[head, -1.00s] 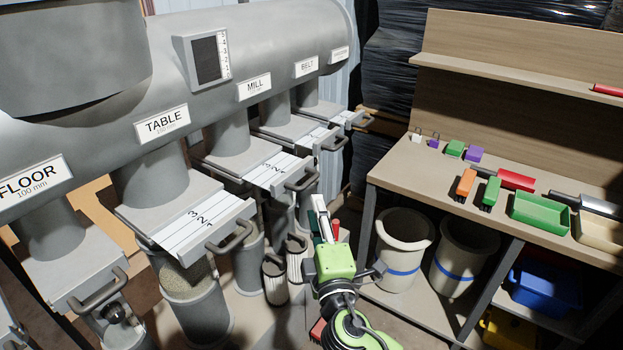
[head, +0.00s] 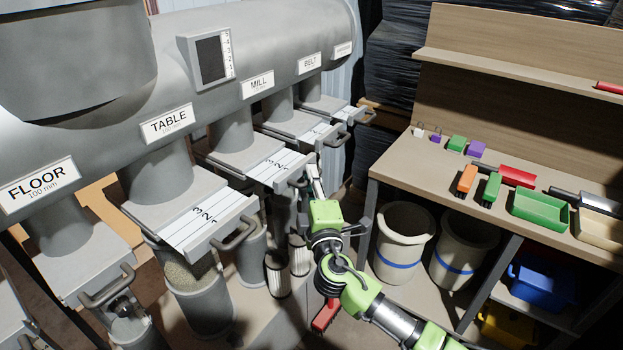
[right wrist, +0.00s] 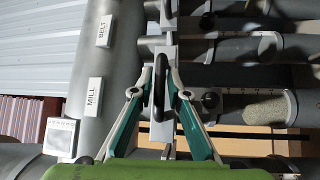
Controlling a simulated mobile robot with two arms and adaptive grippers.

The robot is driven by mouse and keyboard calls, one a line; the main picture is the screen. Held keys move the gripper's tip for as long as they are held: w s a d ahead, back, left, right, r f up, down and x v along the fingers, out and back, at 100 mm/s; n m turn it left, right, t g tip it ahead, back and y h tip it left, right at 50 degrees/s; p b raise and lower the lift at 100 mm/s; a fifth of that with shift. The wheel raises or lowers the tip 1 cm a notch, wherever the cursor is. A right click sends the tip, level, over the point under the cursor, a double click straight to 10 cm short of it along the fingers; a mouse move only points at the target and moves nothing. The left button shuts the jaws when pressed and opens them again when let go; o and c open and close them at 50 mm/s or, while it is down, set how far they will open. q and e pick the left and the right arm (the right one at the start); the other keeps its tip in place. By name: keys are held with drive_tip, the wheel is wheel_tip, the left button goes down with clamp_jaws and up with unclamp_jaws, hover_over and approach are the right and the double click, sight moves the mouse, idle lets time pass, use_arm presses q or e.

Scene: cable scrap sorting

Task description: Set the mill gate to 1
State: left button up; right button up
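The mill gate (head: 278,166) is a pale sliding plate under the MILL label (head: 258,84), pulled partly out, with the marks 3 and 2 readable. Its dark handle is largely covered by my right gripper (head: 314,180) in the head view. In the right wrist view, the handle (right wrist: 160,85) stands between the two fingers of my right gripper (right wrist: 161,75). The fingers are apart, one on each side of the bar, with narrow gaps visible. The mark nearest the handle is not readable. My left gripper is not in view.
The table gate (head: 207,220) sticks out to the left with its own handle, and the belt gate (head: 318,130) lies behind on the right. Pale bins (head: 402,240) stand under the workbench (head: 420,165) to the right. A grey duct runs above the gates.

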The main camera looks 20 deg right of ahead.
sight(290, 171)
clamp_jaws()
drive_tip(key=w+a+b, duration=0.3)
drive_tip(key=w+a, duration=0.1)
drive_tip(key=w, duration=0.1)
drive_tip(key=shift+w+b, duration=0.15)
drive_tip(key=shift+b, duration=0.25)
drive_tip(key=o, duration=0.6)
unclamp_jaws()
drive_tip(key=s+a+f, duration=0.1)
drive_tip(key=s, duration=1.1)
drive_tip(key=shift+a+f, duration=0.25)
drive_tip(key=shift+f, duration=0.1)
